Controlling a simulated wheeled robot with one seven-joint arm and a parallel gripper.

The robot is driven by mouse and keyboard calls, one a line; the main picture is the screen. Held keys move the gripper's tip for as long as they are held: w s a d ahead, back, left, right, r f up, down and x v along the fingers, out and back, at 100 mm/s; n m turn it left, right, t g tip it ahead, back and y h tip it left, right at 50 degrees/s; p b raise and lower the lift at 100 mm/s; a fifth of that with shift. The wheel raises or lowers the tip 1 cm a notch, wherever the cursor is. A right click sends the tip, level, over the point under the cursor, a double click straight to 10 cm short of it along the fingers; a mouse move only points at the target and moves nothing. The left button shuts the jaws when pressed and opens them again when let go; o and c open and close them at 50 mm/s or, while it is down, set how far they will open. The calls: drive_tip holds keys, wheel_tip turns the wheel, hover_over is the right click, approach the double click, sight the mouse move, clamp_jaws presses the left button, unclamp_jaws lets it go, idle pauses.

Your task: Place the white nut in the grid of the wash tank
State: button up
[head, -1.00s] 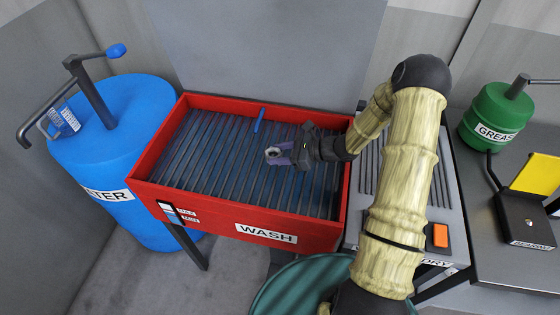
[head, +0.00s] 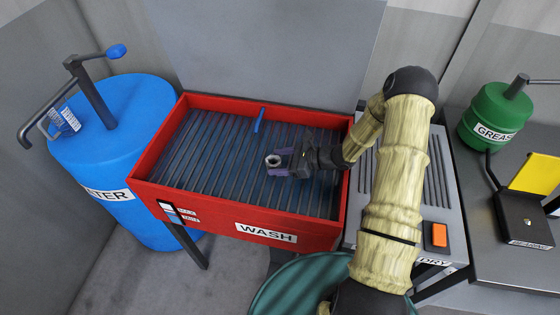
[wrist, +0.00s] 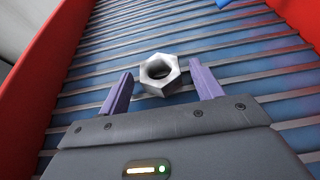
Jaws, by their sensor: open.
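The white nut (head: 273,160) is a light metallic hexagon with a round hole. It is on or just above the slatted grid (head: 205,165) inside the red wash tank (head: 200,203). My gripper (head: 278,162) is over the grid, towards the tank's right side. In the wrist view the nut (wrist: 160,74) sits just ahead of and between the tips of the two purple fingers (wrist: 158,88). Gaps show on both sides of it, so the fingers are apart from it. I cannot tell exactly whether the nut rests fully on the bars.
A blue handle (head: 259,120) stands at the grid's back. A blue water barrel (head: 110,150) is left of the tank. The dryer (head: 435,200) and a green grease pot (head: 490,115) are to the right. The grid's left part is clear.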

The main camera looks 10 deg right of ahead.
drive_tip(key=b+v, duration=0.1)
drive_tip(key=v, duration=0.6)
drive_tip(key=shift+d+r, duration=0.1)
drive_tip(key=shift+d, duration=0.1)
drive_tip(key=s+n+g, duration=0.1)
drive_tip(key=s+a+r+n+g+h, duration=0.1)
drive_tip(key=s+n, duration=0.1)
drive_tip(key=s+a+r+n+g, duration=0.1)
drive_tip(key=shift+s+a+n+h, duration=0.15)
drive_tip(key=shift+s+n+h, duration=0.15)
drive_tip(key=shift+s, duration=0.1)
drive_tip(key=s+d+r+n+t+h, duration=0.1)
drive_tip(key=s+d+r+n+h, duration=0.2)
drive_tip(key=s+r+n+h, duration=0.8)
drive_tip(key=s+r+n, duration=0.1)
drive_tip(key=n, duration=0.5)
drive_tip(key=shift+d, duration=0.25)
drive_tip(key=shift+s, duration=0.1)
